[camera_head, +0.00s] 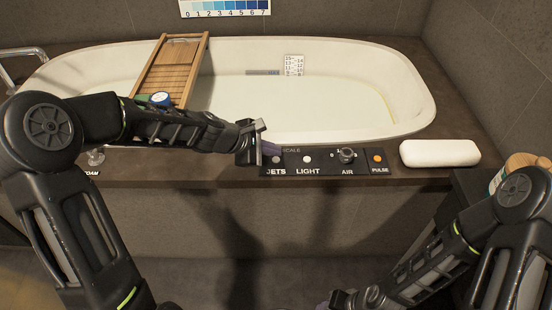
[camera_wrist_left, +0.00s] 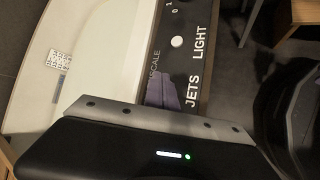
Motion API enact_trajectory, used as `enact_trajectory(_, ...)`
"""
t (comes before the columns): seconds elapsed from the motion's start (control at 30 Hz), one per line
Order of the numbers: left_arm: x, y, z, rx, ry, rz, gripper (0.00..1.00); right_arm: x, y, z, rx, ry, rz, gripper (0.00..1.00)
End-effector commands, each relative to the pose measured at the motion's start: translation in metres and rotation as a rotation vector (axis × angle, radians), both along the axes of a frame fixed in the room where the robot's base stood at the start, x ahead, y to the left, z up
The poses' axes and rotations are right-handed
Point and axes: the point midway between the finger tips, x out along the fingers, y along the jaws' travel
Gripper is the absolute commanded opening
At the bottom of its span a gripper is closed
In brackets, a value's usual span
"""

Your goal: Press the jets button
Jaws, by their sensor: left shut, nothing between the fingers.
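The jets button (camera_head: 276,159) is a small grey round button above the JETS label, at the left end of the black control panel (camera_head: 325,168) on the tub's front ledge. My left gripper (camera_head: 258,148) is shut and empty, just left of and above the jets button; I cannot tell whether it touches it. In the left wrist view the JETS label (camera_wrist_left: 193,92) shows, but the button itself is hidden behind my gripper. My right gripper (camera_head: 345,299) is low at the bottom edge, partly cut off, and its jaws cannot be made out.
Right of the jets button are the white light button (camera_head: 307,159), the AIR knob (camera_head: 347,155) and the orange pulse button (camera_head: 378,158). A white rolled cushion (camera_head: 440,153) lies on the ledge. A wooden bath tray (camera_head: 172,68) spans the bathtub (camera_head: 408,100) at left.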

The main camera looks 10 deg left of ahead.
Motion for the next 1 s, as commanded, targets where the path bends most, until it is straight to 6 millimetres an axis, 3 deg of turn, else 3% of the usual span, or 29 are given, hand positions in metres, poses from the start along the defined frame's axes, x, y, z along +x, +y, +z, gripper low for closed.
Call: enact_trajectory(1.0,0.0000,0.0000,-0.0092,0.000,0.000,0.000,0.00,0.0000,0.0000,-0.0095,0.000,0.000,0.000,0.36)
